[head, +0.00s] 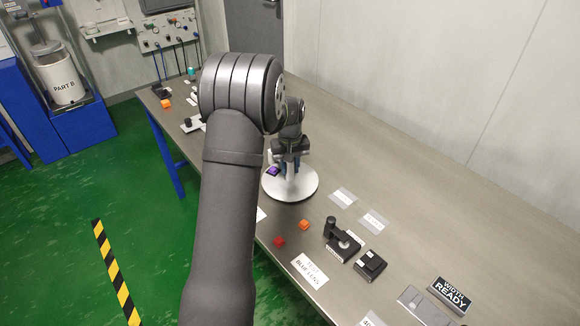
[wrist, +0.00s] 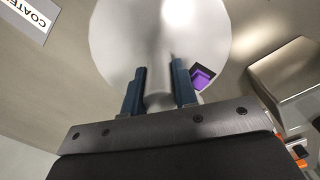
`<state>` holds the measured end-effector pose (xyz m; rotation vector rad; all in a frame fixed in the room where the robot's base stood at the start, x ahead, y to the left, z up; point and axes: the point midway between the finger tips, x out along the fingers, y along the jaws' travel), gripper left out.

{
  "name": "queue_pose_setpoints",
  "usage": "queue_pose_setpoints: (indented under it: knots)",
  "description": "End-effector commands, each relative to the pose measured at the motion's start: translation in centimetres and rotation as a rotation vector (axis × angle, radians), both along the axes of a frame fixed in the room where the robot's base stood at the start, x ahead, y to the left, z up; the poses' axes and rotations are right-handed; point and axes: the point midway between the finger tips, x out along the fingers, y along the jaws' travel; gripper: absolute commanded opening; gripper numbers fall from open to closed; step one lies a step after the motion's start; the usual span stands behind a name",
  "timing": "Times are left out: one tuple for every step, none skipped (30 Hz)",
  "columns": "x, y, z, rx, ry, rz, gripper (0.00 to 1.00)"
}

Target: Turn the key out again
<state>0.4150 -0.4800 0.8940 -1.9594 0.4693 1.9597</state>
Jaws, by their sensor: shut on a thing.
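My gripper (head: 290,166) is over a white round disc (head: 304,189) on the bench in the head view. In the wrist view its two blue fingers (wrist: 159,78) stand on either side of a pale grey upright piece (wrist: 158,101). The jaws are shut on this piece, and the white disc (wrist: 112,35) lies beyond it. The piece's lower end blends into the disc, so I cannot tell where they meet. No part is plainly recognisable as a key. A purple block (head: 272,171) is at the disc's left edge; it also shows in the wrist view (wrist: 201,77).
A black device with an upright knob (head: 341,243), a black block (head: 370,263), an orange block (head: 304,225) and a red block (head: 279,241) lie nearer on the bench. A "WIDTH READY" sign (head: 451,293) is at right. The bench's far right is clear.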

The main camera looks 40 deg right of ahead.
Motion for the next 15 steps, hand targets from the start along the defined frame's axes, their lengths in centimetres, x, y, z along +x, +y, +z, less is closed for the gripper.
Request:
queue_pose_setpoints:
  knots:
    - [0.02, -0.01, 0.0, 0.0, 0.0, 0.024, 0.0]
    - [0.02, -0.01, 0.0, 0.0, 0.0, 0.039, 0.0]
    - [0.02, -0.01, 0.0, 0.0, 0.0, 0.058, 0.0]
    - [0.02, -0.01, 0.0, 0.0, 0.0, 0.074, 0.0]
    - [0.02, -0.01, 0.0, 0.0, 0.0, 0.088, 0.0]
    - [0.02, -0.01, 0.0, 0.0, 0.0, 0.109, 0.0]
    - [0.02, -0.01, 0.0, 0.0, 0.0, 0.123, 0.0]
    - [0.01, -0.02, 0.0, 0.0, -0.001, 0.139, 0.0]
    - [0.02, -0.01, 0.0, 0.0, 0.0, 0.158, 0.0]
    - [0.02, -0.01, 0.0, 0.0, 0.0, 0.174, 0.0]
    - [0.02, -0.01, 0.0, 0.0, 0.0, 0.188, 0.0]
    - [0.02, -0.01, 0.0, 0.0, -0.001, 0.209, 0.0]
    - [0.02, -0.01, 0.0, 0.0, -0.001, 0.223, 0.0]
    - [0.02, -0.01, 0.0, 0.0, -0.001, 0.239, 0.0]
    - [0.02, -0.01, 0.0, 0.0, -0.001, 0.259, 0.0]
